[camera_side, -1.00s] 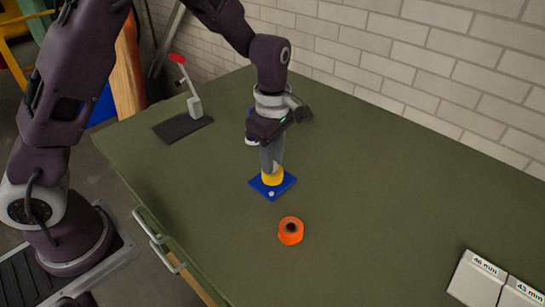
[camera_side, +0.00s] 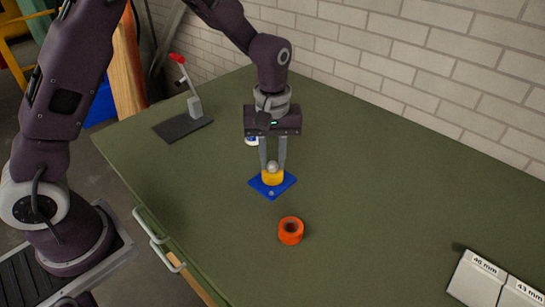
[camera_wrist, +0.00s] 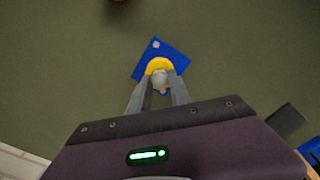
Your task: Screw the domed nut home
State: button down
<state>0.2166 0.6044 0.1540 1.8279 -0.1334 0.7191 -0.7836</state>
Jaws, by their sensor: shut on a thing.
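The domed nut (camera_side: 272,167) is a grey rounded piece on top of a yellow post (camera_side: 272,178). The post stands on a blue square plate (camera_side: 287,183) on the green table. My gripper (camera_side: 272,166) points straight down, with one finger on each side of the nut, shut on it. In the wrist view the nut (camera_wrist: 159,76) sits between the fingertips (camera_wrist: 159,82), in front of the yellow post (camera_wrist: 158,64) and blue plate (camera_wrist: 176,55). The nut's threads and lower edge are hidden.
An orange tape roll (camera_side: 290,231) lies in front of the plate. A red-handled lever on a dark base (camera_side: 183,127) stands at the back left. Boxes marked 46 mm (camera_side: 474,278) and 43 mm (camera_side: 518,294) are at the right front. A white item (camera_side: 251,141) stands behind my gripper.

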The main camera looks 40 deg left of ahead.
jog(key=m, duration=0.5)
jog(key=shift+m, duration=1)
jog(key=m, duration=0.3)
jog(key=shift+m, duration=0.3)
jog(key=m, duration=0.5)
jog(key=c, duration=1.1)
grip_release()
